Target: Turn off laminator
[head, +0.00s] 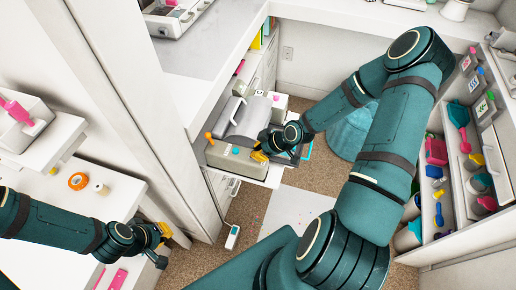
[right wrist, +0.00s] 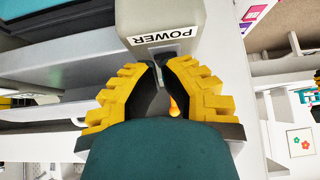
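The laminator (head: 232,160) is a beige-grey box on a white pull-out shelf, with an orange knob (head: 209,137) at its left end. In the right wrist view its end (right wrist: 150,14) carries a POWER label (right wrist: 162,36). My right gripper (right wrist: 158,66) has its yellow-backed fingers drawn together just below that label. A narrow grey piece shows at the tips; I cannot tell whether it is held. A small orange spot shows behind the fingers. In the head view the right gripper (head: 260,154) is at the laminator's right end. My left gripper (head: 165,236) is away at lower left; its opening is unclear.
An orange tape roll (head: 78,181) and a small spool (head: 100,188) lie on the left white counter. A white closet panel stands between that counter and the laminator. Shelves with colourful tools (head: 460,140) line the right. A teal bin (head: 352,130) stands behind my right arm.

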